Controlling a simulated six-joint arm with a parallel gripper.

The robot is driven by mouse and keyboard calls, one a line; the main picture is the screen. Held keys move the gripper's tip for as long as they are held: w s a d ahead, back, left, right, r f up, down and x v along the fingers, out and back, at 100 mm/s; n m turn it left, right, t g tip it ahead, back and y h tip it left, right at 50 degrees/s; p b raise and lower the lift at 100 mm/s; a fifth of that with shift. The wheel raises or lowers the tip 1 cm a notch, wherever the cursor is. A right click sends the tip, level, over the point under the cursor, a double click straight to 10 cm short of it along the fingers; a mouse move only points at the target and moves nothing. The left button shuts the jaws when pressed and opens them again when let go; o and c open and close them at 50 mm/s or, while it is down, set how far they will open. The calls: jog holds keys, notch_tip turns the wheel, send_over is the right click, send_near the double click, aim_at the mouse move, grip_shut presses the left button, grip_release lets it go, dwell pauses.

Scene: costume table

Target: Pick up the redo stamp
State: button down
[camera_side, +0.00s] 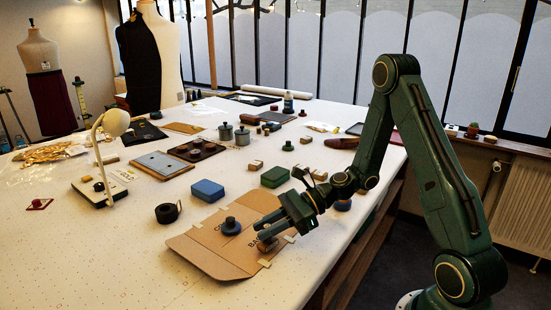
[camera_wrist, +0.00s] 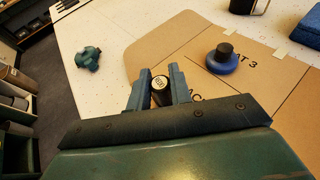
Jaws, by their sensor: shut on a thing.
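My gripper (camera_wrist: 160,88) is shut on a stamp (camera_wrist: 160,84) with a dark handle and a pale round label on top. The label's lettering is too small to read for certain. In the side view my gripper (camera_side: 265,230) points down at the right part of a brown card pattern (camera_side: 206,251). The fingers hide much of the stamp.
A round blue stamp (camera_side: 230,226) with a dark knob stands on the card, left of my gripper. A blue box (camera_side: 207,190), a green box (camera_side: 275,176) and a black tape roll (camera_side: 167,212) lie behind. A teal knobbed object (camera_wrist: 88,58) is beside the card. The table's front left is clear.

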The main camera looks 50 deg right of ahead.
aim_at(267, 226)
notch_tip(267, 226, up, 19)
dwell(0.7)
jog(key=shift+r, duration=0.1)
dwell(0.5)
